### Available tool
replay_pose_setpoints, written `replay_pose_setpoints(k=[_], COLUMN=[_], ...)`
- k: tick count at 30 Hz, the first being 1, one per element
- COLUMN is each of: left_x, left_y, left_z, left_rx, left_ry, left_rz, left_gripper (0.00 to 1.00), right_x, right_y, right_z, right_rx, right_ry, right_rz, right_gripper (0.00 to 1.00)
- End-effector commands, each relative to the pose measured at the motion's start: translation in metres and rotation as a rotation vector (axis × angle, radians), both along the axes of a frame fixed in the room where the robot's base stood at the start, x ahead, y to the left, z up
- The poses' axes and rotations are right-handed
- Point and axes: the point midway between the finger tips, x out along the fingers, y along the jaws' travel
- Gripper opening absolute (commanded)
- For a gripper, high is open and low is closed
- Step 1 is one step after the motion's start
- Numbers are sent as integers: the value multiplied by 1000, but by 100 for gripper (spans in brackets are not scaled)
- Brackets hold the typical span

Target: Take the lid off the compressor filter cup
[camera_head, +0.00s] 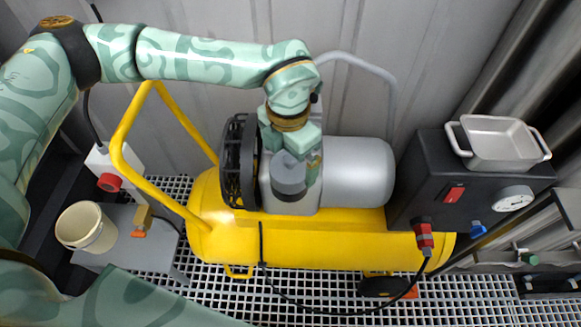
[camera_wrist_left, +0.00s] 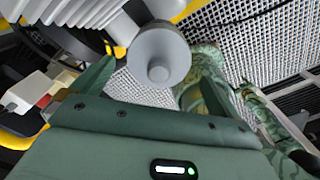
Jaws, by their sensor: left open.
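Whether a finger touches the lid cannot be told.
The yellow compressor tank (camera_head: 330,233) has a yellow handle frame (camera_head: 130,120) at left, a black fan guard (camera_head: 238,160) and a grey motor (camera_head: 358,172). A white metal tray (camera_head: 497,140) sits on a black box at right. A cream bucket (camera_head: 85,228) stands on a grey platform at left.

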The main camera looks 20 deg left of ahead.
Motion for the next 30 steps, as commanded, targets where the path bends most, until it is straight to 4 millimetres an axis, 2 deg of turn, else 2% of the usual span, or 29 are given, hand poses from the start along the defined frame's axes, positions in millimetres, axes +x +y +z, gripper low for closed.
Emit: replay_pose_setpoints(k=[6,9,15,16,21,30], left_x=[7,7,7,7,7,7], left_y=[1,1,1,1,1,1], left_z=[-37,-49,-48,-48,-48,-47], left_rx=[0,0,0,0,0,0], left_ry=[7,4,0,0,0,0], left_rz=[1,-1,-1,-1,-1,0], left_gripper=[100,100,100,97,53,53], right_x=[-10,-12,-8,-8,-7,-6], right_y=[-4,-5,-5,-5,-5,1], right_z=[-15,-18,-17,-17,-17,-17], right_rx=[-5,-7,-6,-6,-6,0], right_ry=[22,25,19,19,18,15], right_rz=[1,1,0,0,-1,-4], right_gripper=[70,70,70,70,70,70])
